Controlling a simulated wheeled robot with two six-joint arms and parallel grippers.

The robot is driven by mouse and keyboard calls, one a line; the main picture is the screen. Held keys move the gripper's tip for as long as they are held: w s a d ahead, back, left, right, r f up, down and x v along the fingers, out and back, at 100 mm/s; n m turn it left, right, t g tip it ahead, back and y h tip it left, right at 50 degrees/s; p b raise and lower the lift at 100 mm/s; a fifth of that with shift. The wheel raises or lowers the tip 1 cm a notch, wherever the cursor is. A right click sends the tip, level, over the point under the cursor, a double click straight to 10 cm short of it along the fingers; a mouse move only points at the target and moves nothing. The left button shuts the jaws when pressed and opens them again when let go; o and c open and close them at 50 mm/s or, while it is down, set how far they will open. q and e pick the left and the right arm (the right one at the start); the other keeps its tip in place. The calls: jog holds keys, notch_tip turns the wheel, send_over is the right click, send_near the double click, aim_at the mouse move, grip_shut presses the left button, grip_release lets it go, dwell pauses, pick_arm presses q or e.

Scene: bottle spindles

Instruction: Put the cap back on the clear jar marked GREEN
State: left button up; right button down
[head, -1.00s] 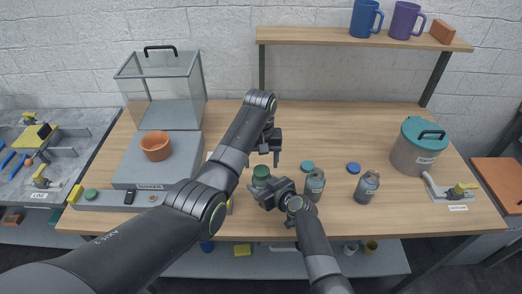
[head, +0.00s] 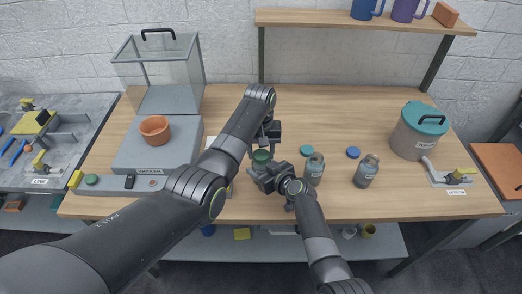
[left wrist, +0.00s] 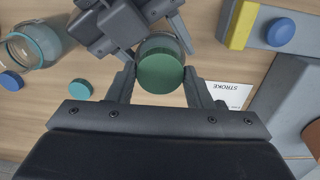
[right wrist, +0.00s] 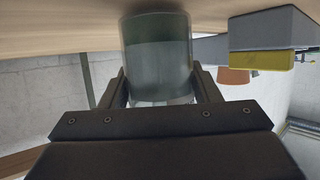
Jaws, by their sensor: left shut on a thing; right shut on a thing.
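A jar with clear glass walls (right wrist: 157,75) stands on the table, with a dark green cap (left wrist: 161,73) at its top. The jar and cap also show in the head view (head: 261,157). My left gripper (left wrist: 161,80) is over the jar, its fingers shut on the cap's sides. My right gripper (right wrist: 160,92) is shut on the jar's body from the near side; it also shows in the left wrist view (left wrist: 150,32). No marking on this jar is readable. I cannot tell whether the cap is fully seated.
Two uncapped jars (head: 314,170) (head: 366,172) stand to the right, with a teal cap (head: 307,151) and a blue cap (head: 353,152) near them. A STROKE card (left wrist: 229,93) lies close by. A grey canister (head: 418,135) is at far right. The back middle is clear.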

pick_arm(q)
jog(key=shift+m, duration=0.8)
jog(key=o, duration=1.1)
jog(key=shift+r, duration=2.3)
jog(key=o, duration=0.5)
notch_tip(320, 180, up, 7)
jog(key=shift+w+a+r, duration=0.1)
jog(key=shift+w+r, duration=0.05)
jog(key=shift+r, duration=0.05)
